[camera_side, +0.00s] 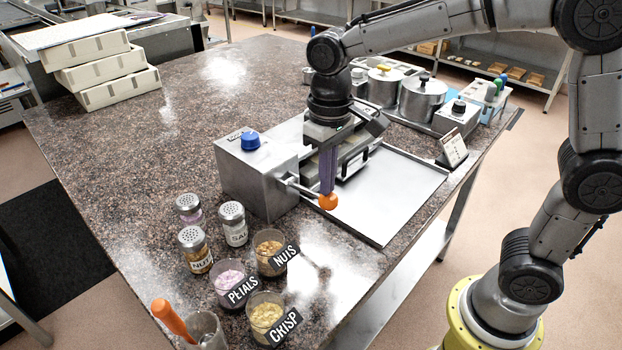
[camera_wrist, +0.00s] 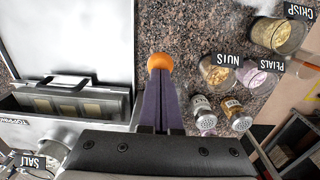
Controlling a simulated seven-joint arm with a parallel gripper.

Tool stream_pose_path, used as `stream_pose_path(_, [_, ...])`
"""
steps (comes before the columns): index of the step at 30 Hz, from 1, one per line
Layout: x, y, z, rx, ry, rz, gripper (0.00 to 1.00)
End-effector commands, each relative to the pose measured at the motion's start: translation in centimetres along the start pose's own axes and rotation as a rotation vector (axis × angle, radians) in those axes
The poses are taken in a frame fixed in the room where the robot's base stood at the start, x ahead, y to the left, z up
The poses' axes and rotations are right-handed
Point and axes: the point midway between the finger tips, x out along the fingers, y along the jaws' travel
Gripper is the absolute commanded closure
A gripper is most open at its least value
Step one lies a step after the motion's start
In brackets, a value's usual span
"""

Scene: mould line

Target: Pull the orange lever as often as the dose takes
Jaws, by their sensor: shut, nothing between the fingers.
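The orange lever knob (camera_side: 328,201) sits at the end of a metal rod (camera_side: 300,187) on the side of a grey dispenser box (camera_side: 254,180) with a blue cap (camera_side: 250,141). My gripper (camera_side: 328,189) points down right at the knob, its purple fingers shut with nothing between them. In the wrist view the fingertips (camera_wrist: 160,76) meet at the orange knob (camera_wrist: 160,62), which shows just beyond them. I cannot tell whether they touch it. The rod is hidden in the wrist view.
A flat metal tray (camera_side: 405,200) lies right of the box. Cups of nuts (camera_side: 268,243), petals (camera_side: 227,273) and crisp (camera_side: 264,312) stand in front, with several shakers (camera_side: 194,240) beside them. Steel pots (camera_side: 422,98) stand behind. The counter's left middle is clear.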

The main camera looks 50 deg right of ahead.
Motion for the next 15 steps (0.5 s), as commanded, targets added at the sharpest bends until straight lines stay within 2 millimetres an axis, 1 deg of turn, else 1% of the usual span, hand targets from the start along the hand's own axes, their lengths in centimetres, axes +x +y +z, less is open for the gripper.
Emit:
stream_pose_path(9, [1.5,0.0,0.2,0.000,-0.002,0.001,1.00])
stream_pose_path(15, [1.8,0.0,0.2,0.000,-0.001,0.000,1.00])
